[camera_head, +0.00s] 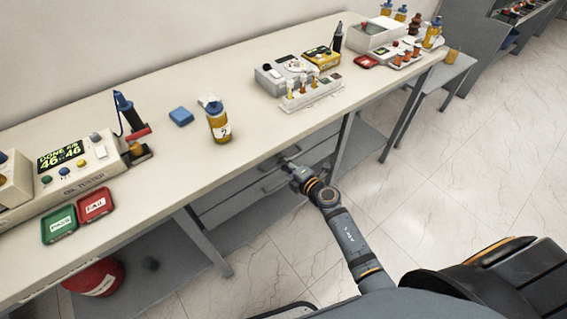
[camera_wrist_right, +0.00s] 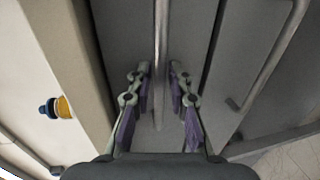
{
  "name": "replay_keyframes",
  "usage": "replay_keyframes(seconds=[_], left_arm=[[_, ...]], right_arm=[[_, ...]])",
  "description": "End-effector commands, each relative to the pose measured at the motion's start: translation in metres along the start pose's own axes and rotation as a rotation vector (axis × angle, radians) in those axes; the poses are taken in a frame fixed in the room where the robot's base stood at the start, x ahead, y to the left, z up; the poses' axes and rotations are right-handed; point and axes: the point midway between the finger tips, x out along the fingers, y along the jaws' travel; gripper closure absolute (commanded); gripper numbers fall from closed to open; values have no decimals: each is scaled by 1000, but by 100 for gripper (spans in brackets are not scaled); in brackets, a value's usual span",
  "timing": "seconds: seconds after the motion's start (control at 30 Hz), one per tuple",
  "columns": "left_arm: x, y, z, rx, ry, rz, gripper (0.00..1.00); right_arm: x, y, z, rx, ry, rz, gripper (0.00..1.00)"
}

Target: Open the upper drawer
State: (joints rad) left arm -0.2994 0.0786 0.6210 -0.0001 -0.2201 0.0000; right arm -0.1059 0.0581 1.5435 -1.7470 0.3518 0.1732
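The grey drawer unit under the bench has an upper drawer (camera_head: 235,188) and a lower drawer (camera_head: 243,208). In the right wrist view, the upper drawer's bar handle (camera_wrist_right: 161,40) runs between the fingers of my right gripper (camera_wrist_right: 158,75). The fingers are apart, one on each side of the bar, with gaps visible. The lower drawer's handle (camera_wrist_right: 268,65) is to the right in that view. In the head view my right gripper (camera_head: 290,165) is at the drawer front, partly hiding the handle. Both drawers look shut. My left gripper is out of view.
The bench top (camera_head: 160,180) overhangs just above the drawers. A numbered bottle (camera_head: 219,127) stands near its front edge. A bench leg (camera_head: 203,240) is left of the drawers. The tiled floor in front (camera_head: 430,180) is clear.

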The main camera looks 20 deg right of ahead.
Motion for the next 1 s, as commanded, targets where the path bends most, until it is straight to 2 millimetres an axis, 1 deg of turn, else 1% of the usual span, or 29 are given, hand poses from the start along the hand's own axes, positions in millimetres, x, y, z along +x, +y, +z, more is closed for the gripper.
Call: replay_keyframes(seconds=[0.07,0.1,0.23,1.0], left_arm=[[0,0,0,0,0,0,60],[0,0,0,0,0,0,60],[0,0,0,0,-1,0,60],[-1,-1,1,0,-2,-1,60]], right_arm=[[0,0,0,0,0,0,80],[0,0,0,0,0,0,83],[0,0,0,0,-1,0,100],[-2,0,0,0,-1,0,100]])
